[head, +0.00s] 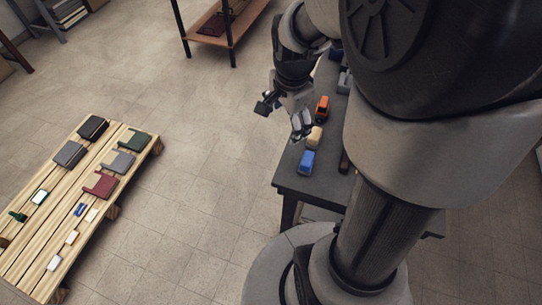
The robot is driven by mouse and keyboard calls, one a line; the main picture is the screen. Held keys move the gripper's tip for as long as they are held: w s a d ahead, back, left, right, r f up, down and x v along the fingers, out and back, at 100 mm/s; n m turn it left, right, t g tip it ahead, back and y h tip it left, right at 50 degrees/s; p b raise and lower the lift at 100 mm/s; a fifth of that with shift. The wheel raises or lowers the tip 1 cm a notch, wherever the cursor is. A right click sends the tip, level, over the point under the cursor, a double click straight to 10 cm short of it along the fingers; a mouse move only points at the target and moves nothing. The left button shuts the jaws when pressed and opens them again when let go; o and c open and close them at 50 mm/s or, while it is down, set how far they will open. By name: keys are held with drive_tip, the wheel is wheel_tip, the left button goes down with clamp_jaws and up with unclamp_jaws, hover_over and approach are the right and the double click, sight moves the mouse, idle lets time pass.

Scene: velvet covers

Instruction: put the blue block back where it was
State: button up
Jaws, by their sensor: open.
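A small blue block (80,210) lies on the wooden pallet (12,277) at the left, among other small pieces. A larger blue object (307,161), which looks like a toy car, stands near the front corner of the dark table (312,187). My gripper (283,118) is open with its fingers spread, seemingly above the left edge of the table, and far from the pallet. I see nothing between its fingers. The near finger shows close to a cream toy car (315,138); I cannot tell the height gap.
An orange toy car (322,108) and other toys stand farther back on the table, partly hidden by my arm. The pallet also bears several books, such as a maroon one (101,185), and small white pieces (72,237). A shelf (222,38) stands behind. Open floor separates pallet and table.

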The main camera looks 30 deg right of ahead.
drive_tip(key=s+a+r+n+t, duration=0.3)
drive_tip(key=s+a+r+n, duration=0.7)
drive_tip(key=n, duration=0.7)
drive_tip(key=s+a, duration=0.2)
drive_tip(key=s, duration=0.2)
drive_tip(key=shift+a+r+y, duration=0.15)
drive_tip(key=shift+a+y, duration=0.15)
drive_tip(key=shift+a, duration=0.1)
drive_tip(key=shift+f, duration=0.25)
